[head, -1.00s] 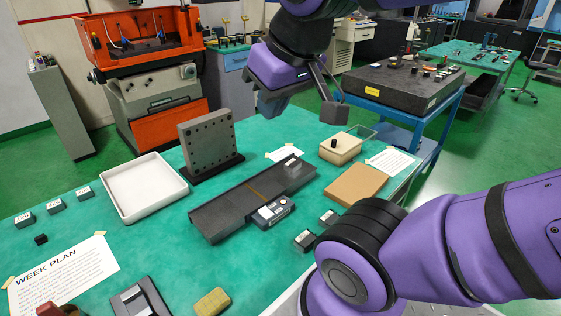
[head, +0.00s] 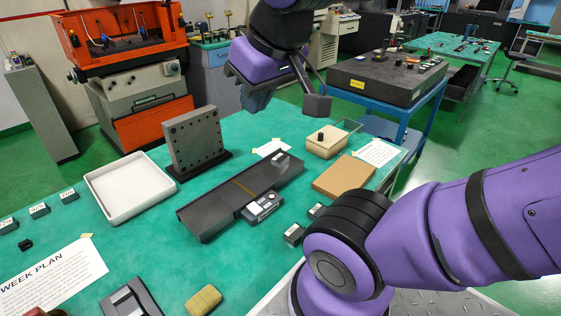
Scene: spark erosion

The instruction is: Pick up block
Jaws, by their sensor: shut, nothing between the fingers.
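My gripper (head: 257,100) hangs high over the back of the green table, shut and empty, apart from everything on it. Several things could be the block, and I cannot tell which is meant. A small grey piece (head: 281,159) lies on the far end of the long dark plate (head: 215,211). A small black cube (head: 25,244) sits at the far left near several labelled grey blocks (head: 39,210).
A white tray (head: 106,214) and an upright grey plate with holes (head: 194,142) stand behind the dark plate. A beige box (head: 327,146) and brown board (head: 344,180) are at right. A yellow pad (head: 203,300) lies in front. Green tabletop is clear between tray and pad.

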